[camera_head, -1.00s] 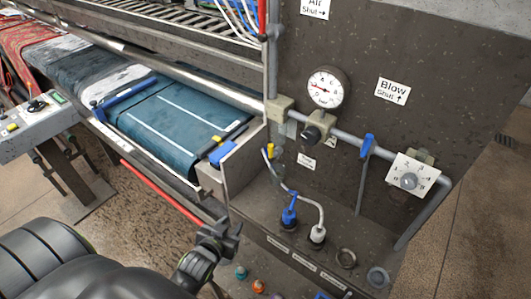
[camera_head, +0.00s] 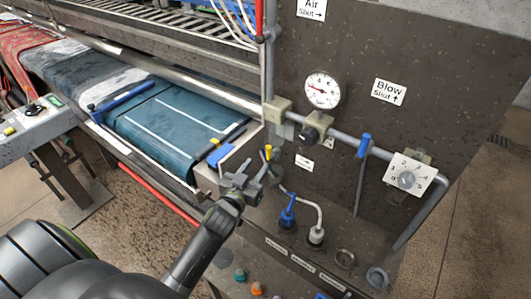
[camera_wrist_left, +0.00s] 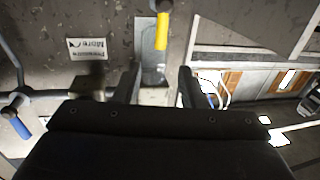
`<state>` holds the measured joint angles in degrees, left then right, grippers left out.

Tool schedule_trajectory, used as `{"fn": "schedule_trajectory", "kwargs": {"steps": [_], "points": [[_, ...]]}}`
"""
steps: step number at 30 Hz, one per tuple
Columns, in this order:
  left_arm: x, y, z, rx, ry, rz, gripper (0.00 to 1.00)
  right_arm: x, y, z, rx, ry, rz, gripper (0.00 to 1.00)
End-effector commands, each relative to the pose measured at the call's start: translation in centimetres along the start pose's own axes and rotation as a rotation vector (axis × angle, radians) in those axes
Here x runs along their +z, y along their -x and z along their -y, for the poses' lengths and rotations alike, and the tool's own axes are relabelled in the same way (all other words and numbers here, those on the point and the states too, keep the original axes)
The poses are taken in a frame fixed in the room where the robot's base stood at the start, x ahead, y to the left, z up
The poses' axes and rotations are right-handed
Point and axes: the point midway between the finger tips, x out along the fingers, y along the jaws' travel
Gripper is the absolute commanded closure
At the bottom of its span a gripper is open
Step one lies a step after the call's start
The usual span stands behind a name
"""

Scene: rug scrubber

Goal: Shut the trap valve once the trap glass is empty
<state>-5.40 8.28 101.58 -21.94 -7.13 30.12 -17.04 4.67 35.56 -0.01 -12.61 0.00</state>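The yellow valve handle (camera_head: 268,152) shows just beyond my left gripper in the head view. In the wrist view the yellow handle (camera_wrist_left: 162,30) stands near the top, beside a grey, see-through piece that looks like the trap glass (camera_wrist_left: 152,65). I cannot tell whether it holds liquid. My left gripper (camera_head: 250,178) is open and empty, its two fingers apart, with the glass showing between and beyond them in the wrist view. In the head view the gripper hides part of the trap. My right gripper is not in view.
A gauge (camera_head: 322,90), a grey pipe (camera_head: 345,138), a blue lever (camera_head: 364,145) and a dial plate (camera_head: 410,175) are on the dark panel. A blue-handled valve (camera_head: 288,212) and white hose (camera_head: 318,215) stand below. A blue rug (camera_head: 170,125) lies left.

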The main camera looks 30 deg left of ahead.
Motion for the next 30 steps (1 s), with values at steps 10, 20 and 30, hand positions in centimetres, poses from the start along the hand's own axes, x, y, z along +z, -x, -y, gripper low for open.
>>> {"fn": "schedule_trajectory", "kwargs": {"steps": [10,20,30], "points": [[0.1,-6.1,0.0,0.0,-0.001,0.0,0.63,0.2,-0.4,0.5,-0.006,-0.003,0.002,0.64],[0.1,-7.7,0.0,0.0,0.0,0.001,0.63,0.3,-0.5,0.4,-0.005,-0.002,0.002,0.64],[0.0,-7.7,0.0,0.0,0.0,0.001,0.83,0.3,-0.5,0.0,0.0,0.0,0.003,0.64]]}}
